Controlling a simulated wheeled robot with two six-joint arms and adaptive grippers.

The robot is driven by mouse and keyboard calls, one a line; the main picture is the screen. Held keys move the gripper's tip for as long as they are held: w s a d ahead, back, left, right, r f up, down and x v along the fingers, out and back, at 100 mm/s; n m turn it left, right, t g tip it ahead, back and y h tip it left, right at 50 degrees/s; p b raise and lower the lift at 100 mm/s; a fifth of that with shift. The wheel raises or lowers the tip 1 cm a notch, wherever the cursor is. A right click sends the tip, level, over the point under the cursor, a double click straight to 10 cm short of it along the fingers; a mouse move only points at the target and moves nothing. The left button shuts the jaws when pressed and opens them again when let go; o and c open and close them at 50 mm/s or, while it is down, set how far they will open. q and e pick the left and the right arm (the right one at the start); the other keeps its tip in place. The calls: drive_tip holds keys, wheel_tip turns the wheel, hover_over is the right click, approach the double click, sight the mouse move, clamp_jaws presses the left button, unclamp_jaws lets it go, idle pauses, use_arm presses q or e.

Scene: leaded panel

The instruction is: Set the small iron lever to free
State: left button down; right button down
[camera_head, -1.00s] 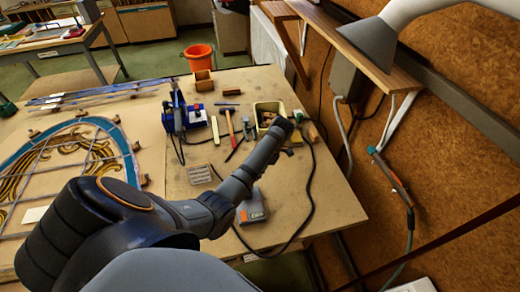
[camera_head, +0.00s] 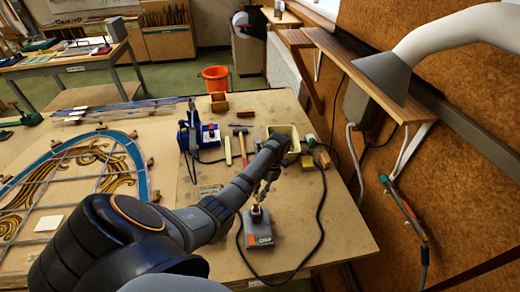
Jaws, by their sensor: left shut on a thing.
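The small iron lever (camera_head: 256,212) stands on top of a grey box with an orange label (camera_head: 258,236), near the front of the workbench. Only a small reddish-orange part of the lever shows between the fingertips. My left gripper (camera_head: 258,204) points down over the box and is shut on the lever. My left forearm crosses the bench from the lower left, with the wrist above and behind the box. The lever's exact position is too small and covered to tell. My right gripper is out of view.
A black cable (camera_head: 318,225) curves over the bench right of the box. A yellowish bin (camera_head: 283,133), a hammer (camera_head: 241,140) and a blue device (camera_head: 193,130) stand behind. The leaded panel (camera_head: 75,190) lies left.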

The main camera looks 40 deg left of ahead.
use_arm(q)
drive_tip(key=shift+s+f, duration=0.2)
drive_tip(key=shift+f, duration=0.05)
drive_tip(key=c, duration=1.4)
unclamp_jaws()
drive_tip(key=shift+o, duration=0.9)
drive_tip(key=shift+r, duration=0.15)
